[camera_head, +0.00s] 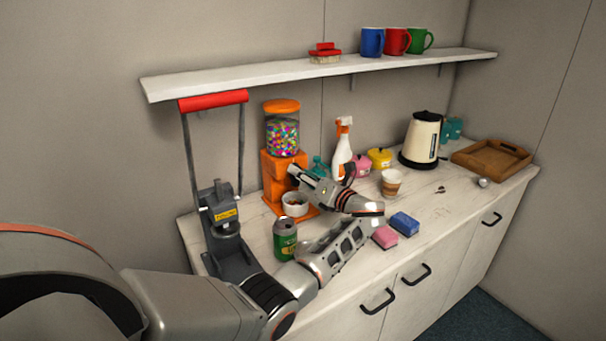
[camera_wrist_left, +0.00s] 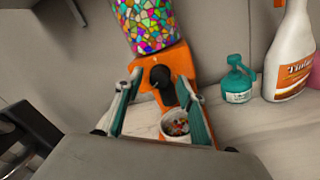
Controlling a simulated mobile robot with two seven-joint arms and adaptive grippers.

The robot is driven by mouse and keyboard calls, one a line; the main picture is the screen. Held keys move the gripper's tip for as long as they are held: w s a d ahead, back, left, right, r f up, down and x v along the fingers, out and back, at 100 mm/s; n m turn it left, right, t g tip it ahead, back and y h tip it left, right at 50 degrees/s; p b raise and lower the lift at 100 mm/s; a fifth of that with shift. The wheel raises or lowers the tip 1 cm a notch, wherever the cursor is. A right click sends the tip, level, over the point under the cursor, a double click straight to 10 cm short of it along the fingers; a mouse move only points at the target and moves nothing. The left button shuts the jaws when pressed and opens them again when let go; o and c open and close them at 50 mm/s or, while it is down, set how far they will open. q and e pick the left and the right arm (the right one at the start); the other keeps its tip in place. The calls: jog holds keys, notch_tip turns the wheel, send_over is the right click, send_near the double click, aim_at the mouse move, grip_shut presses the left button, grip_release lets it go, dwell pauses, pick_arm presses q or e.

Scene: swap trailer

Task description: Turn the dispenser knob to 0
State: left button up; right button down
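The orange candy dispenser (camera_head: 279,170) stands on the counter against the back wall, with a clear jar of colourful candies on top. Its black knob (camera_wrist_left: 160,78) shows on the orange front in the left wrist view, with a dark lever-like part slanting down to the right. My left gripper (camera_head: 292,171) is in front of the dispenser. In the left wrist view my left gripper (camera_wrist_left: 158,90) is open, its teal-padded fingers on either side of the knob; contact cannot be told. A white cup (camera_head: 294,205) with candies stands below the knob. No dial marking is readable.
A dark press with a red handle (camera_head: 213,101) stands left of the dispenser. A green can (camera_head: 285,241) stands in front. A spray bottle (camera_head: 341,150) and teal soap bottle (camera_wrist_left: 238,82) are to the right. A shelf (camera_head: 300,70) hangs above.

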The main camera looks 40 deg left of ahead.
pick_arm(q)
jog(key=c, duration=1.1)
jog(key=shift+n, duration=0.3)
jog(key=shift+s+r+n+h+b, duration=0.1)
jog(key=shift+n+h+b, duration=0.3)
jog(key=shift+n, duration=2.6)
jog(key=o, duration=1.1)
